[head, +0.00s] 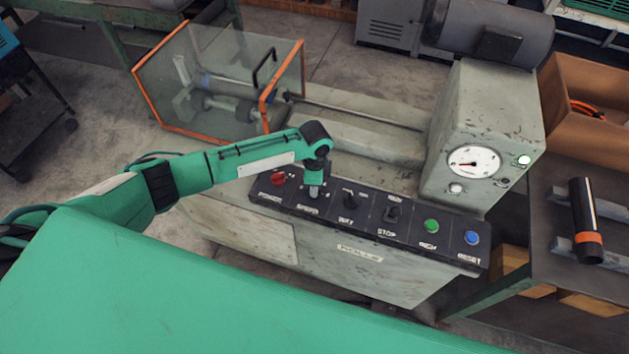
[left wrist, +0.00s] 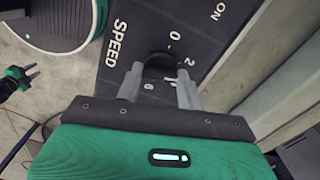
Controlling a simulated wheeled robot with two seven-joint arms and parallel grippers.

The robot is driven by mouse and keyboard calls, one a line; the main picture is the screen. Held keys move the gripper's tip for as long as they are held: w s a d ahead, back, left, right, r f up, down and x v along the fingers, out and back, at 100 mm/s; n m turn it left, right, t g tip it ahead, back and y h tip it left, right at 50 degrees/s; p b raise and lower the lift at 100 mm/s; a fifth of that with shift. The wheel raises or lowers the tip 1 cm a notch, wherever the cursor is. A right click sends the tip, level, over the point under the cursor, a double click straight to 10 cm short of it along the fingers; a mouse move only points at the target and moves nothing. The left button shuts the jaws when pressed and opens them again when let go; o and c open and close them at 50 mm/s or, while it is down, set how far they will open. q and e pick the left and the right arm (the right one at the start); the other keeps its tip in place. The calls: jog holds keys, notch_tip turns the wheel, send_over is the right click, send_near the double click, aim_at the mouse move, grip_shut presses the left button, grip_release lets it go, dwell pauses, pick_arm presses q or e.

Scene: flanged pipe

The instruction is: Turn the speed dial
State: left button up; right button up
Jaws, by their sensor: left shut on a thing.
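The speed dial (left wrist: 158,66) is a black round knob on the dark control panel (head: 370,222). The left wrist view shows it beside the word SPEED, with numbers such as 0 and 2 around it. My left gripper (left wrist: 160,80) is shut on the dial, one finger on each side. In the head view my left gripper (head: 313,190) points down onto the panel, just right of a red knob (head: 278,178), and hides the dial. In the left wrist view, part of another gripper (left wrist: 17,80) shows at the left edge, open and apart from the panel.
Right along the panel are black switches (head: 349,200), a green button (head: 431,226) and a blue button (head: 472,238). A gauge (head: 473,162) is on the machine housing behind. A clear guard with orange edges (head: 283,85) stands at the back left. A dark cylinder (head: 585,220) lies on the right bench.

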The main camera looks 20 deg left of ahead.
pick_arm(q)
jog(key=m, duration=0.4)
jog(key=shift+m, duration=0.3)
jog(key=m, duration=0.3)
jog(key=shift+m, duration=0.7)
jog(key=o, duration=1)
